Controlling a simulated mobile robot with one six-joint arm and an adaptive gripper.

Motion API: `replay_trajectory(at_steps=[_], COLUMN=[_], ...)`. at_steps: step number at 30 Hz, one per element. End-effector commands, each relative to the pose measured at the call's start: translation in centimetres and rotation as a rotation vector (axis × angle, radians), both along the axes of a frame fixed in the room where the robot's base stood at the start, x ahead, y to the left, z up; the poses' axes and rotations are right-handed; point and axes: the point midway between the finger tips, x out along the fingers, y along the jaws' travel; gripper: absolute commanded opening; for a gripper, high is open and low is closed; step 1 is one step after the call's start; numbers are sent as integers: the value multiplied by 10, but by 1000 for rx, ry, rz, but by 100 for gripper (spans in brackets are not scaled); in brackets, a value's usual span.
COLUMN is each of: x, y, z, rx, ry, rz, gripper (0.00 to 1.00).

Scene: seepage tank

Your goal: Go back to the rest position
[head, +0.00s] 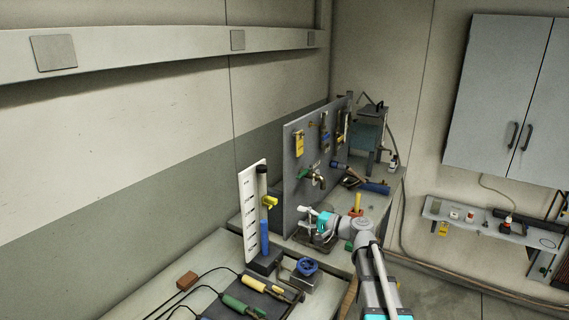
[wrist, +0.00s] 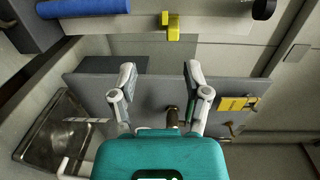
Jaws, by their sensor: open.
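My gripper (head: 306,224) is in front of the grey panel, low and near the tap, above the basin. In the wrist view its two fingers (wrist: 160,72) are spread apart with nothing held between them. The brass tap (head: 318,178) with a green handle sticks out of the panel, above my gripper in the head view. In the wrist view, a dark brass fitting (wrist: 172,116) shows between the fingers, partly hidden by my gripper's teal body; I cannot tell how far off it is.
A white gauge board (head: 250,212) with a blue column (head: 264,238) and yellow pointer (head: 269,202) stands left of my gripper. The grey panel (head: 296,184) is behind it. A metal basin (wrist: 48,133) lies below. A blue handwheel (head: 306,266) and handled tools (head: 243,306) are in front.

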Motion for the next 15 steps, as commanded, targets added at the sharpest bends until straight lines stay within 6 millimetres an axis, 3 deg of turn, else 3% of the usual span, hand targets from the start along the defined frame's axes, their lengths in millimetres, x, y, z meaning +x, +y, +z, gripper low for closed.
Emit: replay_trajectory(at_steps=[8,15], x=[-43,-90], y=[16,17], z=[-45,-93], rx=[-257,-545], ry=[43,109], rz=[97,200], gripper=[61,61])
